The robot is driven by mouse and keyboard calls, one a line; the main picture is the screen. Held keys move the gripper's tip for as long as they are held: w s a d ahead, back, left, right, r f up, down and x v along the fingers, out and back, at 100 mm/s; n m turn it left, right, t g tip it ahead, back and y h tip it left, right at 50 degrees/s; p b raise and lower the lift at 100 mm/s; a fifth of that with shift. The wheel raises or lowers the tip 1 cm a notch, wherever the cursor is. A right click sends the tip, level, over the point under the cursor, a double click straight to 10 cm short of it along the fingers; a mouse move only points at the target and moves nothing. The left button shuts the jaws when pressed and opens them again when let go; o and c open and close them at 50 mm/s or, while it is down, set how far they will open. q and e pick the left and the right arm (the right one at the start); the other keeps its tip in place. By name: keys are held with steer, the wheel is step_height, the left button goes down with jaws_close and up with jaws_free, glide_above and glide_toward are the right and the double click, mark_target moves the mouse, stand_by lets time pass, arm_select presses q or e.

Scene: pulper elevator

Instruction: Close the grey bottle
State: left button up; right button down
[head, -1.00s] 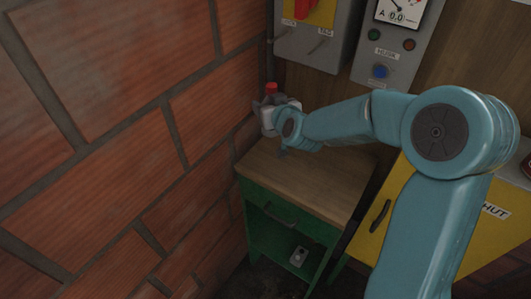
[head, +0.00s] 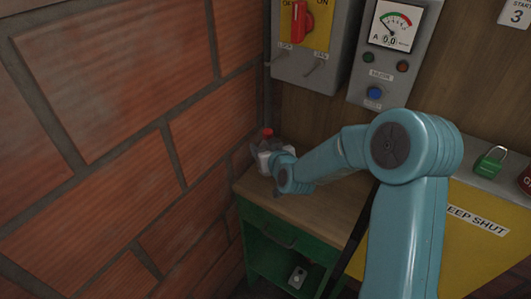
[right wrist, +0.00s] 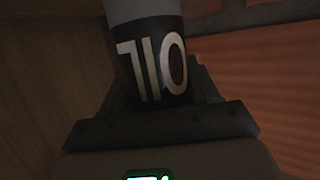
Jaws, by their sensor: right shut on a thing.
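The grey bottle (right wrist: 150,12) fills the upper middle of the right wrist view, with a black label whose white "OIL" lettering appears upside down. My right gripper (right wrist: 160,110) is shut on it. In the head view this gripper (head: 270,158) is small, low over the back left of the wooden tabletop by the brick wall. A red piece (head: 267,133) shows just above it; I cannot tell whether it is a cap seated on the bottle. The bottle's ends are outside the right wrist view. My left gripper is not in view.
The green cabinet with a wooden top (head: 315,212) stands in the corner. The brick wall (head: 110,90) is close on the left. A switch box (head: 300,65) and a meter panel (head: 375,70) hang behind. A yellow box (head: 475,250) with a green padlock (head: 489,163) is at right.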

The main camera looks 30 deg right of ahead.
steer(key=shift+w+f, duration=0.2)
steer(key=shift+f, duration=1.05)
steer(key=shift+s, duration=0.15)
steer(key=shift+f, duration=0.2)
steer(key=shift+c, duration=1.4)
jaws_free()
steer(key=shift+r, duration=0.1)
